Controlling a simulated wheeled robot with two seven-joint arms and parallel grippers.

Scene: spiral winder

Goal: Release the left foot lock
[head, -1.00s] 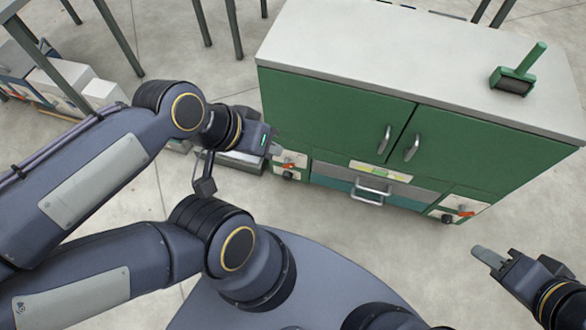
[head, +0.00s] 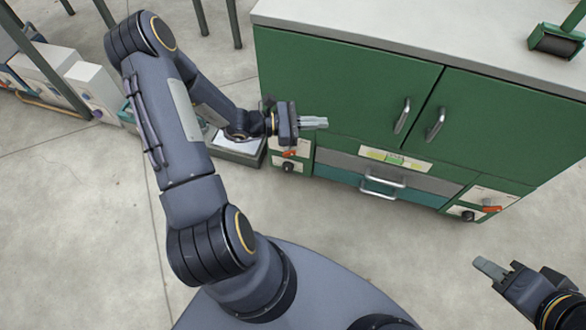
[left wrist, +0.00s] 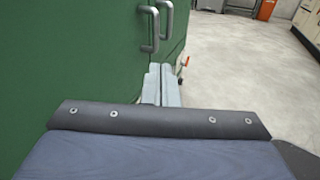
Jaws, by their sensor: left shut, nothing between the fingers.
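The green cabinet (head: 340,85) has a left foot lock with an orange lever (head: 289,153) and a black knob (head: 288,167) on a white plate at its lower left corner. A matching right lock with a red-orange lever (head: 491,209) sits at the lower right. My left gripper (head: 326,123) is shut and empty in front of the left door, up and right of the left lever in the picture, apart from it. Its fingers also show in the left wrist view (left wrist: 161,85), pointing along the cabinet front. My right gripper (head: 477,262) looks shut and empty, away from the cabinet.
Door handles (head: 402,116) and a drawer handle (head: 382,186) stick out of the cabinet front. A green-handled roller (head: 556,42) lies on top. A grey low box (head: 238,150) stands left of the cabinet. The floor in front is clear.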

